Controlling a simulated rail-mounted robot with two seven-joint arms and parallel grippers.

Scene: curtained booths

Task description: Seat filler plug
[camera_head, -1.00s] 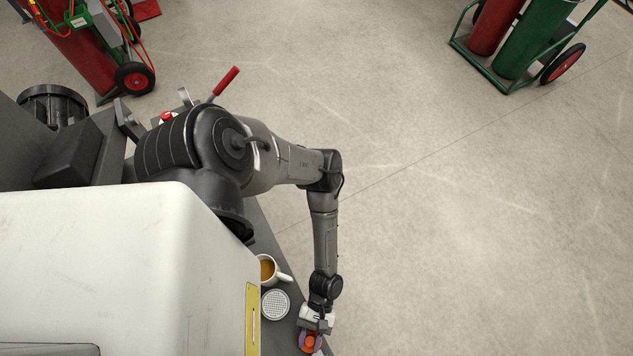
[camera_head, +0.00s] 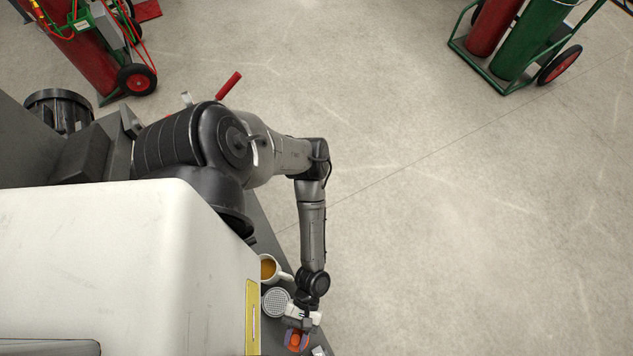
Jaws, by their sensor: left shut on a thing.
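My left gripper (camera_head: 298,331) is at the bottom of the view, at the end of an arm that hangs down from the upper left. It is shut on a small orange piece (camera_head: 296,341), which may be the filler plug; it is too small and partly covered to be sure. The piece is over the edge of the dark bench top (camera_head: 262,232). No opening that fits the plug can be made out. My right gripper is not in view.
A mug of brown liquid (camera_head: 267,269) and a round perforated grey disc (camera_head: 275,302) are left of the gripper. A large cream casing fills the lower left. Gas cylinders on a trolley (camera_head: 508,45) stand far off at upper right. The floor between is clear.

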